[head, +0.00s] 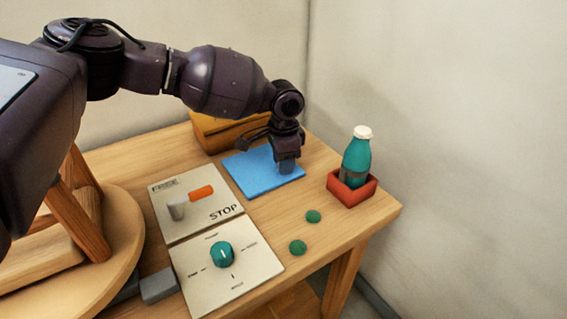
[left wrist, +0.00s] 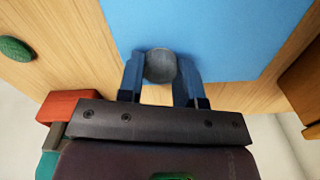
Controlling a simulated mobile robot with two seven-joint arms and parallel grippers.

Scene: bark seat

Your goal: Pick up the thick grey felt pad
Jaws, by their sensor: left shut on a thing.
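The thick grey felt pad (left wrist: 160,66) looks round in the left wrist view and sits between the two fingers of my left gripper (left wrist: 161,80). In the head view a bit of the grey pad (head: 287,168) shows below my left gripper (head: 287,158), over the right part of the blue mat (head: 250,177). The gripper is shut on the pad and points down. I cannot tell whether the pad touches the mat (left wrist: 215,35) or hangs just above it. My right gripper is not in view.
A teal bottle (head: 356,158) stands in a red holder (head: 352,190) right of the mat. Two green discs (head: 298,247) lie nearer. A STOP panel (head: 196,207), a dial panel (head: 225,265) and a grey block (head: 158,286) are at front left. An orange-brown box (head: 225,130) stands behind.

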